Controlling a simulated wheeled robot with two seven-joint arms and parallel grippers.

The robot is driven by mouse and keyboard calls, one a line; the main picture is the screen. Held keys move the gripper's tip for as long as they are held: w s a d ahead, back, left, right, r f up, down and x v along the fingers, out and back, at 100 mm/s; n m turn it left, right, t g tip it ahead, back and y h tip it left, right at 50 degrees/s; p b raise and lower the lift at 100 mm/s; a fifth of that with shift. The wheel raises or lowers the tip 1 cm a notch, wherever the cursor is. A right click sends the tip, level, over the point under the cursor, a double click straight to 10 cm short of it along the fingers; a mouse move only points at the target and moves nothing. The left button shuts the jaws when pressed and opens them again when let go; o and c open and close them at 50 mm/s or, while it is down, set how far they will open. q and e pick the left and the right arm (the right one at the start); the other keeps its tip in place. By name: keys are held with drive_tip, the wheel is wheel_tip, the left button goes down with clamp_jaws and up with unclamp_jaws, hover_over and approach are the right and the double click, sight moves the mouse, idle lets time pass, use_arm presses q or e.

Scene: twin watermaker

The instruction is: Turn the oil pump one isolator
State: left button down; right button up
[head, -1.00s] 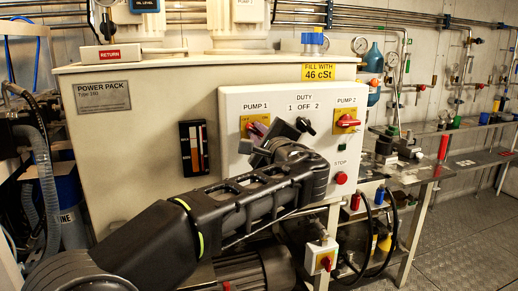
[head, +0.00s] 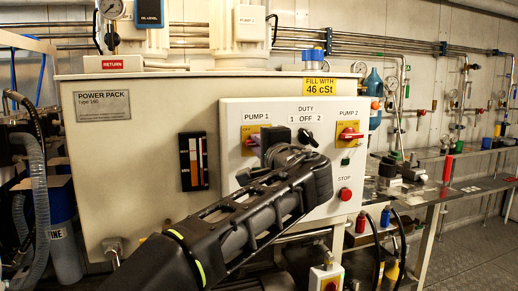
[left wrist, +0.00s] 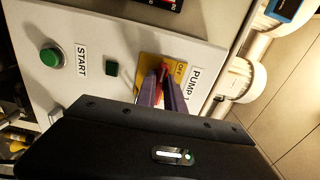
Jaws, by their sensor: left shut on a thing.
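The pump one isolator (head: 247,133) is a rotary switch on a yellow plate under the PUMP 1 label, on the white control panel. My left gripper (head: 256,140) is at this switch, and its black body hides much of it in the head view. In the left wrist view the two purple-grey fingers (left wrist: 160,88) are shut on the red handle (left wrist: 165,69), over the yellow plate (left wrist: 148,62). The word OFF shows beside the handle. The exact angle of the handle is hard to tell. My right gripper is not in view.
The panel also holds a black DUTY selector (head: 309,139), the red-handled PUMP 2 isolator (head: 350,134) and a red STOP button (head: 345,194). A green START button (left wrist: 50,57) shows in the left wrist view. A bench (head: 455,172) with fittings stands at the right.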

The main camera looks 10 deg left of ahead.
use_arm(q)
drive_tip(key=c, duration=1.4)
unclamp_jaws()
drive_tip(key=shift+c, duration=0.2)
drive_tip(key=shift+s, duration=0.1)
drive_tip(key=v, duration=0.7)
drive_tip(key=shift+s+d, duration=0.2)
drive_tip(key=shift+s, duration=0.05)
